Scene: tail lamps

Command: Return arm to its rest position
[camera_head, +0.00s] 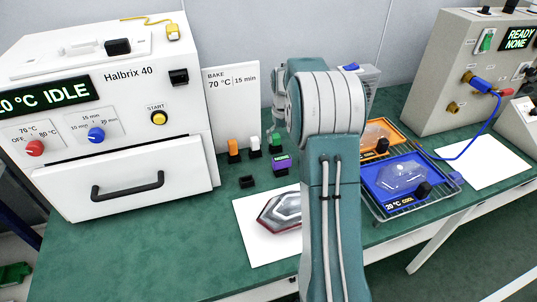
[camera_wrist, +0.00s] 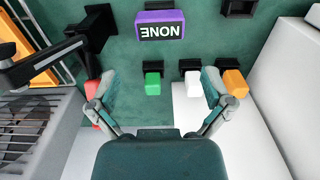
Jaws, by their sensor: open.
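My teal and white arm (camera_head: 333,190) rises through the middle of the head view, bent at its upper joint. The arm hides my gripper there. In the wrist view my gripper (camera_wrist: 159,76) is open, its two fingers spread wide with nothing between them. Beyond the fingers are a green block (camera_wrist: 152,84), a white block (camera_wrist: 193,84) and an orange block (camera_wrist: 235,83) in black holders. A red block (camera_wrist: 92,88) is partly hidden by the left finger. A purple display reading NONE (camera_wrist: 160,25) appears upside down above them.
A white oven (camera_head: 120,130) reading IDLE stands left, door closed. A tail lamp (camera_head: 281,212) lies on a white sheet (camera_head: 252,238), partly behind my arm. Right are a blue tray (camera_head: 372,185), an orange tray (camera_head: 398,132) and a tester (camera_head: 440,85) reading READY NONE.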

